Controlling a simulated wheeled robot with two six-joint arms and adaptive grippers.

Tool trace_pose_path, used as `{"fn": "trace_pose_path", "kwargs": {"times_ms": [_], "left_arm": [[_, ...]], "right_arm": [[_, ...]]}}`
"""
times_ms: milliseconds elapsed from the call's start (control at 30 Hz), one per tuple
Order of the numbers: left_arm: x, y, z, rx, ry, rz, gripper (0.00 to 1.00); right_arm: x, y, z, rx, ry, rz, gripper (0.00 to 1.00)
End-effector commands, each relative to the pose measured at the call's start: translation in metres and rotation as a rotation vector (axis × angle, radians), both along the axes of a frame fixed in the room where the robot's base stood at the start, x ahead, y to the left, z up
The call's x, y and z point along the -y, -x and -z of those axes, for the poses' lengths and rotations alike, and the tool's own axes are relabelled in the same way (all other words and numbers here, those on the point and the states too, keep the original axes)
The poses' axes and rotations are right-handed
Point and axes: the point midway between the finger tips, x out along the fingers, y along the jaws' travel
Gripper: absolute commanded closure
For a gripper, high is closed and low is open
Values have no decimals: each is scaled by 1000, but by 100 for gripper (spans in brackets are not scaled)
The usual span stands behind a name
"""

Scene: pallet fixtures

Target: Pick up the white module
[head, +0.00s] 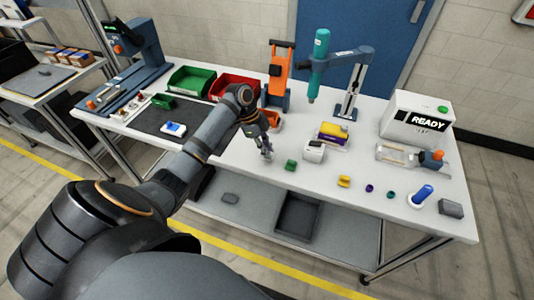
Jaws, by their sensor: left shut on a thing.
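My left gripper (267,154) reaches down over the middle of the white table (225,165). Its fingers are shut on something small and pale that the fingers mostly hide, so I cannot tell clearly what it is. A white block-shaped module (314,152) with a dark spot on top stands on the table to the right, apart from the fingers. A white and blue piece (174,129) lies on the dark mat at the left. My right gripper is not in view.
A green block (291,165) sits close to the right of my gripper. A yellow and purple box (333,133), an orange stand (277,80), a READY box (417,118) and red (233,85) and green bins (190,80) stand behind. Small parts line the front right.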

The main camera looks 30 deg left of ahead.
Motion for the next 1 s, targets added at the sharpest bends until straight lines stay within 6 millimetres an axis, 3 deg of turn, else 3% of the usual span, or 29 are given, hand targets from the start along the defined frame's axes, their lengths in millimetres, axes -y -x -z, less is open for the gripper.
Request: {"fn": "trace_pose_path", "kwargs": {"times_ms": [100,333,433,667,733,1000], "left_arm": [[-1,0,-17,6,-5,1,100],[3,56,-78,-1,-18,4,100],[5,74,-84,-4,-15,2,100],[8,96,-94,-5,-11,1,100],[11,100,-111,-10,-1,-2,100],[12,116,-119,-6,-2,-2,100]], "right_arm": [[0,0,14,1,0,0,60],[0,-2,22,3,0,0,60],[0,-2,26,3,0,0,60],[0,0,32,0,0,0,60],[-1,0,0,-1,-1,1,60],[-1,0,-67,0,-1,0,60]]}}
